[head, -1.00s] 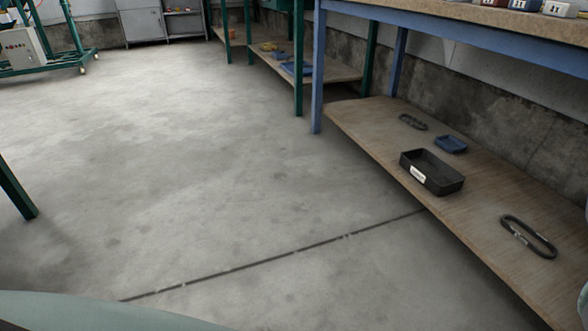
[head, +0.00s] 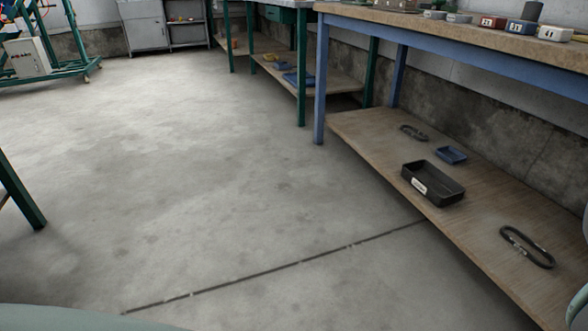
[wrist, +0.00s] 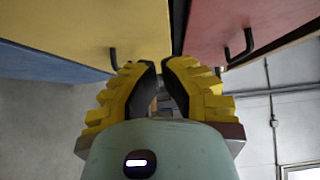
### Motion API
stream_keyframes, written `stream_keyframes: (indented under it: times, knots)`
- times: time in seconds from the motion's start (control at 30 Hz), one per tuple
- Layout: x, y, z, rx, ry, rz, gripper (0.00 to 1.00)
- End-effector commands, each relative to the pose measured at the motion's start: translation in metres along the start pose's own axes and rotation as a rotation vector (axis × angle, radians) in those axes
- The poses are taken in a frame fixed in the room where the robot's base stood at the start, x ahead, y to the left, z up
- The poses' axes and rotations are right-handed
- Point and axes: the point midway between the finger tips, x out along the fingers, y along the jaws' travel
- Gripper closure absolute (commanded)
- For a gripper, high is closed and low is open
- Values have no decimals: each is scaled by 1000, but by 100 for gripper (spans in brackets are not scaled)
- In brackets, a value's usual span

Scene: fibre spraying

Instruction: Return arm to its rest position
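My gripper (wrist: 162,68) shows in the wrist view, with two yellow ribbed fingers and dark inner pads. The fingers curve toward each other, with a narrow gap between the tips. I see nothing held between them. It points up toward a yellow-and-blue panel (wrist: 62,45) on the left and a red panel (wrist: 215,30) on the right, each with a dark handle. The gripper is not visible in the head view.
A workbench with a blue frame (head: 320,80) stands at the right. Its lower shelf (head: 370,140) holds a black bin (head: 432,184), a small blue tray (head: 451,155) and dark loops. A green-framed stand (head: 60,68) is far left. The concrete floor (head: 190,170) is clear.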

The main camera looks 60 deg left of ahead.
Motion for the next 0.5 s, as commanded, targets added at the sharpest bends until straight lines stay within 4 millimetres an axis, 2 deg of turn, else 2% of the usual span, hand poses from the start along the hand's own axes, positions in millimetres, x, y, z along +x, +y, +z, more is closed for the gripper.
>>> stream_keyframes:
  times: [0.03, 0.2, 0.5]
  knots:
    - [-10, -1, 3, 0, -6, 4, 100]
    - [-35, 0, 2, -2, -7, 5, 100]
    - [-65, 1, 2, -2, -7, 3, 100]
